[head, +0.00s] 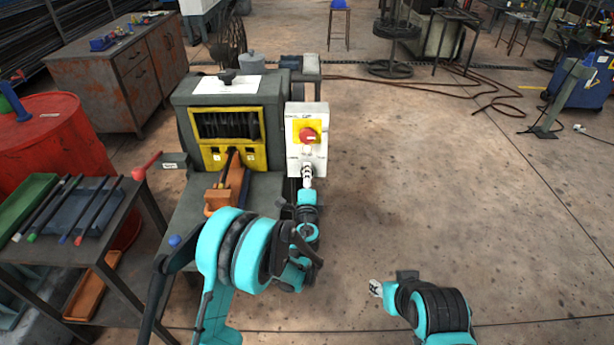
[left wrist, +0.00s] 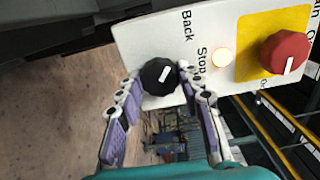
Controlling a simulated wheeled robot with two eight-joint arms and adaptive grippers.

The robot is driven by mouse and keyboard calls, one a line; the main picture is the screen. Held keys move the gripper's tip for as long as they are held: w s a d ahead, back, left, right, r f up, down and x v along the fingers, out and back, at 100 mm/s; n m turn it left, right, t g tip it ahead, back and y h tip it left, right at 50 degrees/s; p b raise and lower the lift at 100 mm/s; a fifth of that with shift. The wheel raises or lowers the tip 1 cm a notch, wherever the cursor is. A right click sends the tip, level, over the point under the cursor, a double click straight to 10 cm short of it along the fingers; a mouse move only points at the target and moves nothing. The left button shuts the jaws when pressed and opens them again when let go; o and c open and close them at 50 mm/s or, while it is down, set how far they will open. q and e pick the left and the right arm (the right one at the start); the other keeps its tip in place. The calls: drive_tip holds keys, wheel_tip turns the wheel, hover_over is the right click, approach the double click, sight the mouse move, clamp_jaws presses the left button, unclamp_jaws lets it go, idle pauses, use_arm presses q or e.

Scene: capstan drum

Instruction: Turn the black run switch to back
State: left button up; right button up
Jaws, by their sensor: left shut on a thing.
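The black run switch (left wrist: 152,88) is a round knob with a white pointer mark on the white control box. In the left wrist view its mark slants up and right, roughly between the words Back and Stop; I cannot tell its exact setting. My left gripper (left wrist: 159,72) is shut on the knob, one finger on each side. In the head view my left gripper (head: 307,174) is at the lower part of the control box (head: 293,150) and hides the knob. My right gripper (head: 376,288) is low at the right, away from the box; its fingers are too small to read.
A red knob (left wrist: 285,52) on a yellow plate and a lit lamp (left wrist: 221,57) are beside the switch. The grey machine (head: 190,93) stands left of the box. A side table (head: 120,225) with rods is at the left.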

use_arm(q)
drive_tip(key=o, duration=1.2)
drive_tip(key=shift+c, duration=0.2)
drive_tip(key=s, duration=0.7)
drive_tip(key=shift+s, duration=0.25)
